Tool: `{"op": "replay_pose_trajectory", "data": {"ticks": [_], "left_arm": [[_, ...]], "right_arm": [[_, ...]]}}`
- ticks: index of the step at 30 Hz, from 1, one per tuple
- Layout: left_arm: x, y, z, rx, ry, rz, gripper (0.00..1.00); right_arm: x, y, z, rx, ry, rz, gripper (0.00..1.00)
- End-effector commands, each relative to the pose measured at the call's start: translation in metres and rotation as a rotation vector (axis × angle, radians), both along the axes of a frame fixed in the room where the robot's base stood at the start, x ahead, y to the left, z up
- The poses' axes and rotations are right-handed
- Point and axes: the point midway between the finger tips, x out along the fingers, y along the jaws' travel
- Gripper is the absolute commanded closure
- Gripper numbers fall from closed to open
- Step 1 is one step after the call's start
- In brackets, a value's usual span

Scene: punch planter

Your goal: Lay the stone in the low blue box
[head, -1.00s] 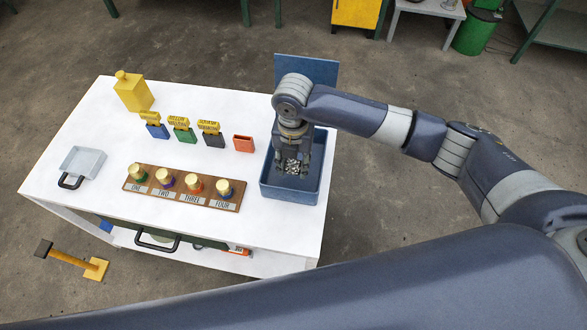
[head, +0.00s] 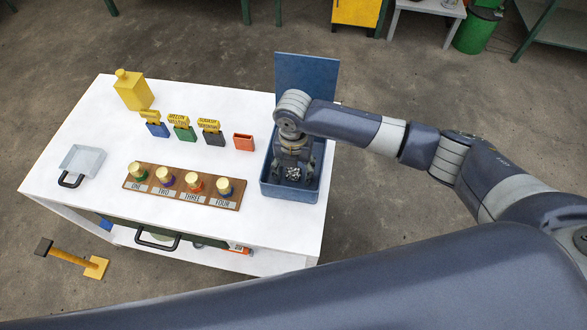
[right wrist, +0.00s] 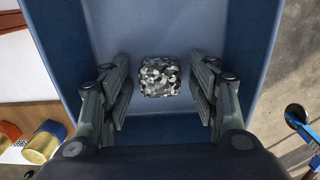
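The stone (head: 293,172), a speckled black, white and grey block, lies inside the low blue box (head: 297,192) at the right end of the white table. In the right wrist view the stone (right wrist: 160,77) sits over the box's blue floor (right wrist: 195,35). My right gripper (head: 292,174) reaches down into the box. In the right wrist view its fingers (right wrist: 161,90) stand open on either side of the stone, with a clear gap on both sides. My left gripper is not in view.
A blue panel (head: 307,80) stands upright behind the box. A wooden rack (head: 183,187) with several gold-topped pieces is to the left, with small coloured holders (head: 244,142) behind it. A yellow bottle (head: 133,90) and grey tray (head: 83,160) are further left.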

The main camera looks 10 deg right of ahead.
Motion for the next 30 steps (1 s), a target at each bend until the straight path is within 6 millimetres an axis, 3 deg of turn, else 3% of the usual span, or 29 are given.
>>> {"op": "replay_pose_trajectory", "data": {"ticks": [8,21,30], "left_arm": [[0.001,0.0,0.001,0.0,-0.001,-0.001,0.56],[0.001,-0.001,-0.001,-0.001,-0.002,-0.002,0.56],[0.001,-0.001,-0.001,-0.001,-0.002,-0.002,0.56]], "right_arm": [[0.001,0.0,0.009,0.0,-0.002,0.001,0.45],[0.001,0.001,0.095,0.002,-0.004,0.001,0.45],[0.0,0.0,0.123,0.0,0.0,-0.001,0.45]]}}
